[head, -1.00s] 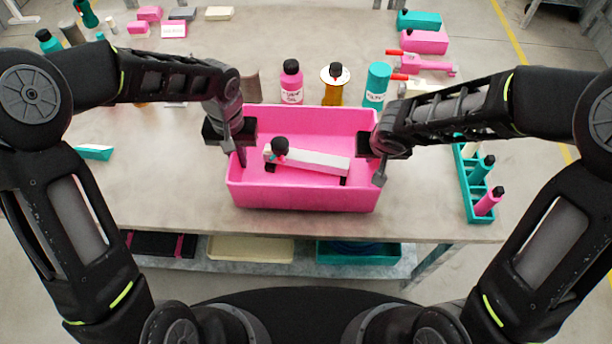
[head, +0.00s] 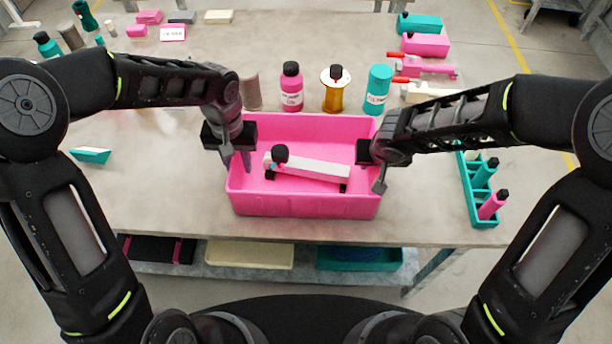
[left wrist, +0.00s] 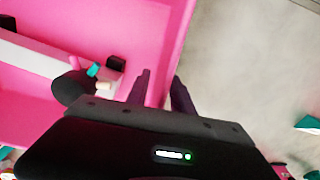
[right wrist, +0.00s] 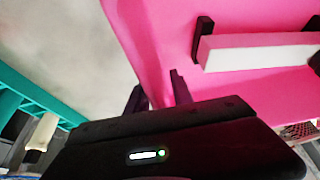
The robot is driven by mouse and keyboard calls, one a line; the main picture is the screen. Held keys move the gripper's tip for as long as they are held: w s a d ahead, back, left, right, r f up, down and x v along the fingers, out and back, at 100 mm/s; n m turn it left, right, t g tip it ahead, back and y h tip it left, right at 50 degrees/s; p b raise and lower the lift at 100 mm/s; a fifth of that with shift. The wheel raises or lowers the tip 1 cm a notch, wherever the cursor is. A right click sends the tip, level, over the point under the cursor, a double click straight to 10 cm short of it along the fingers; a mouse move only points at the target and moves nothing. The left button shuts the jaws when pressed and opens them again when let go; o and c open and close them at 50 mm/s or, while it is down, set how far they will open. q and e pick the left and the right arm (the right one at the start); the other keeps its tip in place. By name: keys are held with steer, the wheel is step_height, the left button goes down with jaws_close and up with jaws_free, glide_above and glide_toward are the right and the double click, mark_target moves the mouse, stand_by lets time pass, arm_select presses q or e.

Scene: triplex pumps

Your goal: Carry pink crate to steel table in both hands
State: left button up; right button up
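The pink crate (head: 305,203) stands on a grey-topped table (head: 155,195), near its front edge. A white bar-shaped part with a black knob (head: 315,168) lies inside it. My left gripper (head: 237,158) is at the crate's left wall, one finger inside and one outside; the left wrist view (left wrist: 160,85) shows its fingers apart around the rim. My right gripper (head: 374,172) is at the right wall; its fingers (right wrist: 157,85) also stand apart on either side of the rim. Neither looks closed on the wall. I cannot tell which table is the steel one.
A pink bottle (head: 291,90), an amber bottle (head: 334,92) and a teal bottle (head: 377,90) stand close behind the crate. A teal rack (head: 480,205) with small bottles is to the right. Trays lie on the shelf below. The tabletop left of the crate is mostly clear.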

arm_select(q)
step_height(320, 180, up, 11)
steer(key=shift+f, duration=0.1)
arm_select(e)
steer(key=shift+r, duration=0.1)
stand_by(0.4)
steer(key=v, duration=1.2)
steer(key=shift+s, duration=0.1)
arm_select(q)
steer(key=shift+s, duration=0.1)
